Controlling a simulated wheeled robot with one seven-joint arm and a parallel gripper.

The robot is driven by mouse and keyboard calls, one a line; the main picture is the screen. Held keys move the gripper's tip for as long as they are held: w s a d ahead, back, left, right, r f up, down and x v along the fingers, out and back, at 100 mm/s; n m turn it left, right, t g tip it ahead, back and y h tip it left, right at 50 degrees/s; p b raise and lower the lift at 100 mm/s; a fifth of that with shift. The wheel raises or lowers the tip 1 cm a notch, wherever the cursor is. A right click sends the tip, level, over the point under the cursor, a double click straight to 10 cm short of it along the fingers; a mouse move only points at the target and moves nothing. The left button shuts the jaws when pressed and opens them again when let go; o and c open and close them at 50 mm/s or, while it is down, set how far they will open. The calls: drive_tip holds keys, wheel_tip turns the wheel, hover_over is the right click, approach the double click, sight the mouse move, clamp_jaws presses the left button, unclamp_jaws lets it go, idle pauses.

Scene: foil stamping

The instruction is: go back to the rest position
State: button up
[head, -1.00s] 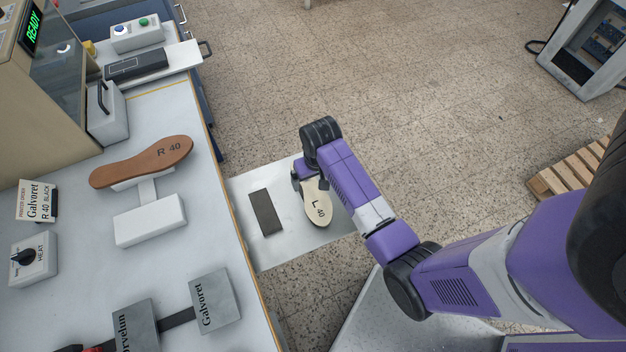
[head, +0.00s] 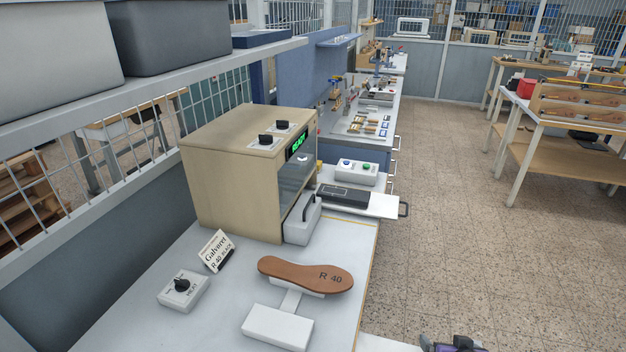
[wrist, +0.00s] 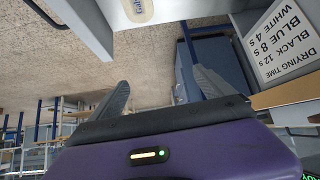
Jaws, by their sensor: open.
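My gripper (wrist: 163,92) shows in the wrist view with its two grey fingers spread wide apart and nothing between them. The floor and the side of a blue cabinet show beyond the fingers. In the head view only a small purple and dark piece of my arm shows at the bottom edge; whether it includes the gripper I cannot tell. A brown sole marked R 40 (head: 306,274) lies on a white stand (head: 278,327) on the bench. A pale insole (wrist: 138,9) is partly visible at the top of the wrist view, apart from the fingers.
A beige machine (head: 235,185) reading READY stands behind the sole. A card (head: 217,250) and a heat dial box (head: 184,289) are on the bench (head: 150,325). A drying time sign (wrist: 282,45) is right of my gripper. The floor (head: 440,230) at right is clear.

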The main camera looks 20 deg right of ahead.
drive_tip(key=s+a+r+n+t+y, duration=0.4)
drive_tip(key=s+a+r+t, duration=0.5)
drive_tip(key=s+a+r, duration=1.3)
drive_tip(key=s+a+f+n+g, duration=0.1)
drive_tip(key=s+g, duration=0.1)
drive_tip(key=s, duration=0.4)
drive_tip(key=shift+s+a+f+n, duration=0.3)
drive_tip(key=shift+s+a+f, duration=0.05)
drive_tip(key=shift+f, duration=0.05)
